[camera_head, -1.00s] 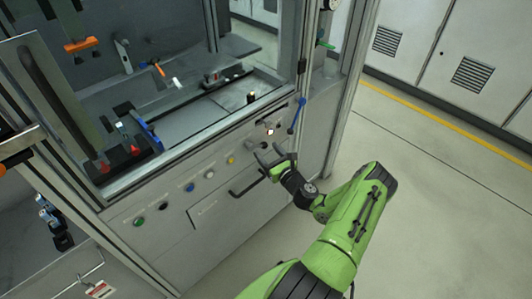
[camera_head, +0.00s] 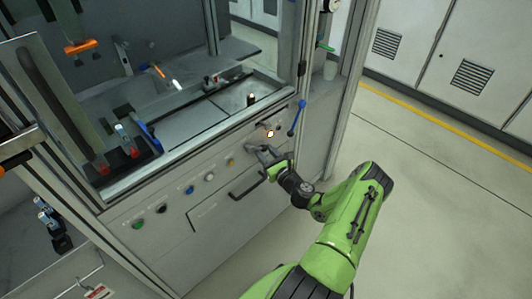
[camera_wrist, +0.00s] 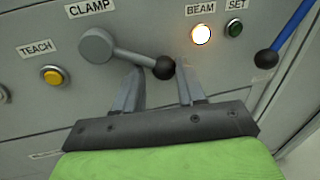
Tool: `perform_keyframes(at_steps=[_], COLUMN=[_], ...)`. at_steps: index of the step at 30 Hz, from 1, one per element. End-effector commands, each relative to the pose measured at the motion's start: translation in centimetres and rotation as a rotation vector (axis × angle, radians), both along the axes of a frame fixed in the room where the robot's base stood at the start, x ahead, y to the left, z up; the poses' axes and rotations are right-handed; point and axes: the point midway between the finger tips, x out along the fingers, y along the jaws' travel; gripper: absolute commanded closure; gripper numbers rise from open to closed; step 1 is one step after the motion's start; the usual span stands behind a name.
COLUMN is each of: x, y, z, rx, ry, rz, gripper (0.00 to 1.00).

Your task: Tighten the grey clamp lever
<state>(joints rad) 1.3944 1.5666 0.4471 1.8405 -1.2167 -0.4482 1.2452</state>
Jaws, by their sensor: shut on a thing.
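The grey clamp lever (camera_wrist: 132,57) is on the panel below the CLAMP label in the wrist view. Its round grey hub is at the left, and its arm runs right and slightly down to a black ball knob (camera_wrist: 164,67). My gripper (camera_wrist: 163,78) is at the knob end, with one finger on each side, shut on the lever near its knob. In the head view my gripper (camera_head: 262,150) reaches the panel front, and the lever there is small and partly hidden by the fingers.
A lit BEAM lamp (camera_wrist: 201,35) and a green SET button (camera_wrist: 234,28) sit right of the lever. A yellow TEACH button (camera_wrist: 53,75) is at left. A black drawer handle (camera_head: 248,186) is below my gripper.

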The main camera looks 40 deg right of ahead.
Motion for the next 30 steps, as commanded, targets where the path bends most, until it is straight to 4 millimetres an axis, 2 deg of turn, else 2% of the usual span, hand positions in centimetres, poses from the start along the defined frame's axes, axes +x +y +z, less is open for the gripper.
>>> perform_keyframes(at_steps=[1,14,30], x=[0.1,0.2,0.1], y=[-0.1,0.2,2.4], z=[0.6,0.5,-1.0], rx=[0.005,0.095,0.558], ry=[-0.016,-0.020,-0.007], rz=[-0.002,-0.003,-0.006], gripper=[1.00,1.00,1.00])
